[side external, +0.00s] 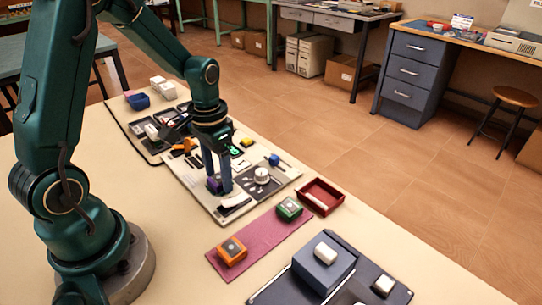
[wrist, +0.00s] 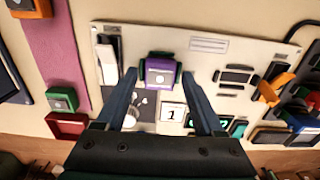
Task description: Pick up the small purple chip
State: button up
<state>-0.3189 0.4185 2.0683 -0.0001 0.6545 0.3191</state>
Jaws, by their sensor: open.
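The small purple chip (wrist: 160,74) is a purple block with a pale round mark on its face and dark green edges at its sides. It sits on the pale panel (wrist: 212,62) and shows as a purple spot in the side external view (side external: 213,186), partly hidden by a finger. My gripper (wrist: 159,84) is open, with its blue fingers pointing down at the panel and one tip on either side of the chip. In the side external view my gripper (side external: 219,182) is low over the panel's near part. I cannot tell whether the fingers touch the chip.
The panel also holds a white round knob (side external: 262,175), a blue-handled part (side external: 273,159) and orange parts (wrist: 273,88). A magenta strip (side external: 258,241) carries a green box (side external: 289,208) and an orange box (side external: 232,251). A red tray (side external: 320,196) stands beside it.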

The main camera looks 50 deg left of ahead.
aim_at(218, 177)
jog(key=c, duration=1.1)
jog(key=shift+r, duration=3.25)
